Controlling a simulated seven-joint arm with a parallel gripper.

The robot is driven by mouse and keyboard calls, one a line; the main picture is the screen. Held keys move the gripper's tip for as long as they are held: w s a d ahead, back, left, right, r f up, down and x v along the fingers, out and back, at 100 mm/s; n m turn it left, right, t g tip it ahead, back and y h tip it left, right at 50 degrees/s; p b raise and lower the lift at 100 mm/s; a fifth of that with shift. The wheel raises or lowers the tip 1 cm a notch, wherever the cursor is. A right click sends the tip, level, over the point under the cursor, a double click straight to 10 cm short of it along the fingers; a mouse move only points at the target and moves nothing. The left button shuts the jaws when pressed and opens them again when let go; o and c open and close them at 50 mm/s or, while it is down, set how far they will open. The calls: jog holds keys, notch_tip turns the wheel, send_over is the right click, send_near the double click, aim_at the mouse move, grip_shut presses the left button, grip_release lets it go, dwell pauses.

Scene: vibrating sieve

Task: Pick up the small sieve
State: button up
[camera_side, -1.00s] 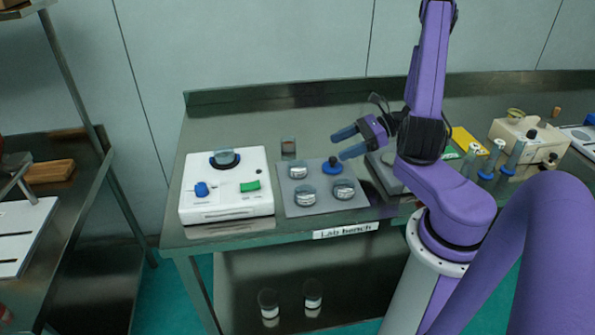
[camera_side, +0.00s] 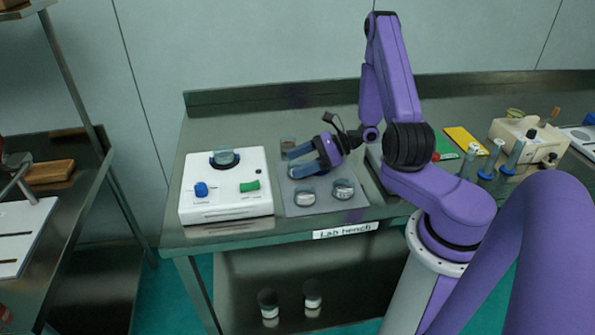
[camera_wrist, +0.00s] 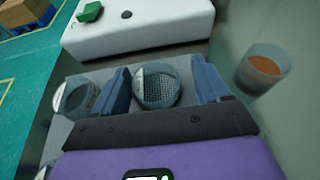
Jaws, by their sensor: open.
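A small round sieve (camera_wrist: 157,88) with a grey mesh and clear wall shows in the wrist view between my gripper's blue fingers. My gripper (camera_wrist: 160,68) is open, with one finger on each side of the sieve; I cannot tell whether they touch it. In the side view, my gripper (camera_side: 298,161) is low over the back of the grey mat (camera_side: 325,207) and mostly covers this sieve. Two similar round pieces, a front left one (camera_side: 304,197) and a front right one (camera_side: 343,189), sit on the mat. The front left one also shows in the wrist view (camera_wrist: 76,97).
A white machine (camera_side: 226,205) with a blue knob, green switch and round holder stands left of the mat. A beaker with orange-brown contents (camera_wrist: 265,68) stands close to the right finger. Tubes (camera_side: 515,157) and a beige device (camera_side: 535,140) stand further right on the bench.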

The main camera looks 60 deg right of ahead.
jog(key=shift+w+a+f+g, duration=0.2)
jog(key=shift+a+f+g, duration=0.1)
jog(key=shift+a+f, duration=0.3)
jog(key=c, duration=0.8)
jog(key=shift+r, duration=0.25)
jog(key=shift+c, duration=0.2)
jog(key=shift+r, duration=0.55)
jog(key=s+a+r, duration=0.2)
jog(key=s+r, duration=0.9)
jog(key=s, duration=0.2)
jog(key=shift+s+a+r, duration=0.25)
jog(key=shift+a+r, duration=0.05)
jog(key=shift+r, duration=0.1)
